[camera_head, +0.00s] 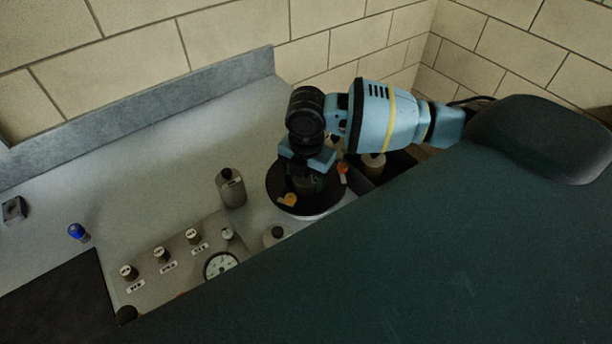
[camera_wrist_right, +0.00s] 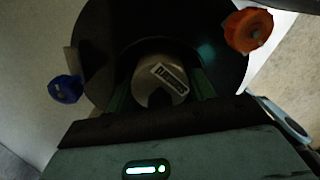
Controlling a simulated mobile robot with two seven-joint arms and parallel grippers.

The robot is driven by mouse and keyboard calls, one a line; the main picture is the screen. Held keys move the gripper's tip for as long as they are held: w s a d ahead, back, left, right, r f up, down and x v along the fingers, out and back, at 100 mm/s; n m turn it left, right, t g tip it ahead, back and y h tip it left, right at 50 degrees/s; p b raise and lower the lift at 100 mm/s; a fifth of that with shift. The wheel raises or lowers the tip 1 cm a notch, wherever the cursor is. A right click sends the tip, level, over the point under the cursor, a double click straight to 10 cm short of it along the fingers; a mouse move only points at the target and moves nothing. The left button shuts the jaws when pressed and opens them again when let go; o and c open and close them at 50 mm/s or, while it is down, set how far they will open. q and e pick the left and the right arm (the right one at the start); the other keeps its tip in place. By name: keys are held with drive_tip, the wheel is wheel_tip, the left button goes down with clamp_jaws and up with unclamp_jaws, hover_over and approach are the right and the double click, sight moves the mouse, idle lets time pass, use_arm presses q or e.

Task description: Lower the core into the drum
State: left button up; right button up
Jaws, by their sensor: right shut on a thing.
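The drum (camera_head: 272,190) is a dark round vessel on the counter, with coloured clamp knobs at its rim. In the right wrist view its dark disc (camera_wrist_right: 105,30) fills the upper middle. My right gripper (camera_head: 305,170) points down over the drum. The core (camera_wrist_right: 160,80), a grey round piece with a printed label, sits between its green fingers. In the right wrist view the gripper (camera_wrist_right: 160,95) is shut on it. The core's lower part is hidden, so I cannot tell how deep it is in the drum. My left gripper is out of view.
An orange knob (camera_wrist_right: 248,30) and a blue knob (camera_wrist_right: 66,89) flank the drum. A panel with several labelled knobs and a gauge (camera_head: 221,265) lies in front.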

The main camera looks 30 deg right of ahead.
drive_tip(key=shift+r, duration=0.15)
idle(0.7)
idle(0.9)
drive_tip(key=shift+f, duration=0.2)
drive_tip(key=shift+r, duration=0.35)
drive_tip(key=shift+f, duration=0.1)
drive_tip(key=shift+f, duration=0.2)
idle(0.4)
drive_tip(key=shift+r, duration=0.1)
idle(0.6)
